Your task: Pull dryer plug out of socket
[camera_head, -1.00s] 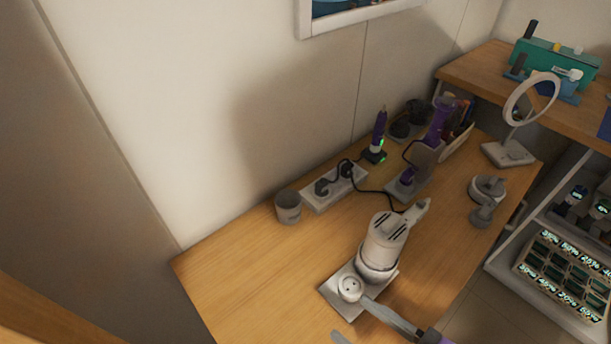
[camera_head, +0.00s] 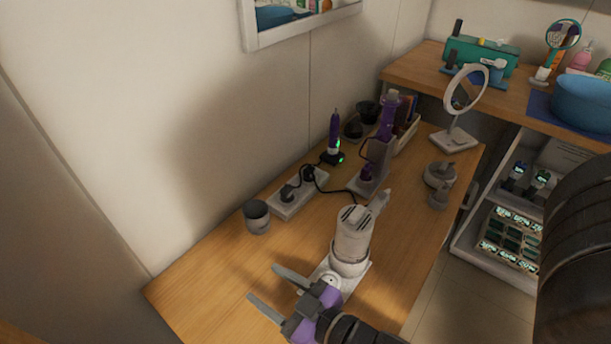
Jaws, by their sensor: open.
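A pale power strip (camera_head: 285,208) lies on the wooden table along the wall. My gripper (camera_head: 262,282) is open and empty, in front of the strip at the table's near part, apart from both plugs. Its two grey fingers point up and left.
A grey cup (camera_head: 256,217) stands just left of the strip. A purple trimmer (camera_head: 334,132) with a green light stands behind its right end. A white machine (camera_head: 352,240) stands right of my gripper, its base partly hidden. A ring mirror (camera_head: 466,90) stands farther back.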

